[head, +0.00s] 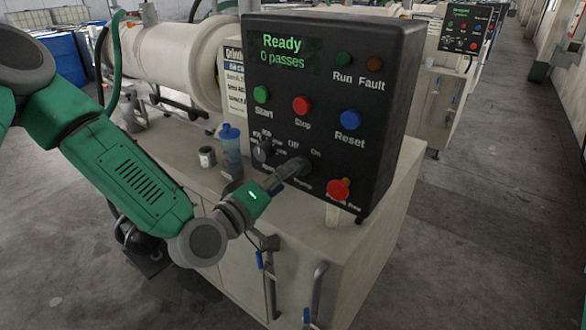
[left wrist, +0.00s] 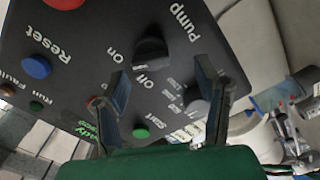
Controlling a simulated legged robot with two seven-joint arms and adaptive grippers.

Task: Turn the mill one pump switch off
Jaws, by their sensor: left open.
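The mill's black control box (head: 375,60) has a lit display reading "Ready, 0 passes". The pump switch is a black knob (left wrist: 152,50) labelled "Pump", with "On" and "Off" printed beside it. In the head view my gripper mostly hides it. My left gripper (head: 290,172) is in front of the box's lower part. In the left wrist view its two fingers (left wrist: 162,72) are spread and empty, with the knob just ahead of the gap, no clear contact. I cannot tell which mark the knob points to. My right gripper is not in view.
A second selector knob (left wrist: 195,104) is close to my gripper's right finger in the wrist view. Red emergency button (head: 338,189), red Stop (head: 301,105), green Start (head: 261,94) and blue Reset (head: 350,120) surround the switch.

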